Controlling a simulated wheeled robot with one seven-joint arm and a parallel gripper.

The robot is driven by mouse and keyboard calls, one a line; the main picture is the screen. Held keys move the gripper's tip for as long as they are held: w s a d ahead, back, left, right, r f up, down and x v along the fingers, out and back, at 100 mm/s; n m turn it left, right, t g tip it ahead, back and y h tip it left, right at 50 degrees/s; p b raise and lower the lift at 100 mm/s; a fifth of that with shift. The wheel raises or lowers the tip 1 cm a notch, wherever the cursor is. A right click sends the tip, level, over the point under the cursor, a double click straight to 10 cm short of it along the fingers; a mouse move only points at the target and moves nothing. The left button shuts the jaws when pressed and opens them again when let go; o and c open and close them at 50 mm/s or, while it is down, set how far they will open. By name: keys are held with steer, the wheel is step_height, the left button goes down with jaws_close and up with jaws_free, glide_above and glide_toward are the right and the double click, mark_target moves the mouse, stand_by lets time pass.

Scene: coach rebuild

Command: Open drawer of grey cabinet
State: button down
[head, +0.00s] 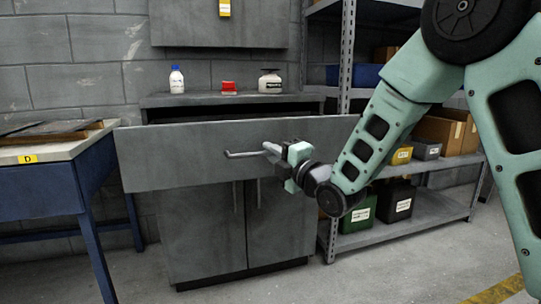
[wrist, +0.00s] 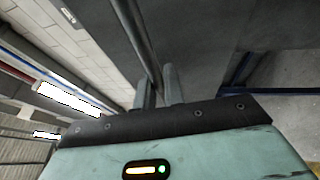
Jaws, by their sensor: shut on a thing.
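The grey cabinet (head: 205,225) stands against the block wall in the head view. Its wide top drawer (head: 180,160) is pulled out, with a dark gap between the drawer front and the cabinet top. A horizontal bar handle (head: 240,154) is fixed to the drawer front. My gripper (head: 272,149) is shut on the right part of this handle. In the wrist view the two fingers of my gripper (wrist: 160,88) sit on either side of the handle bar (wrist: 135,40). The drawer's inside is mostly hidden.
A white bottle (head: 177,80), a red object (head: 228,87) and a jar (head: 270,82) stand on the cabinet top. A blue-legged bench (head: 50,190) is at left. A metal shelf (head: 400,228) with boxes is at right, behind my arm. The floor in front is clear.

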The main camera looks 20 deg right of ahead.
steer(key=shift+s, duration=0.1)
steer(key=c, duration=1.5)
jaws_free()
steer(key=b+v, duration=1.5)
steer(key=v, duration=0.2)
steer(key=shift+s+b, duration=0.2)
steer(key=shift+b, duration=0.1)
steer(key=shift+d+f, duration=0.1)
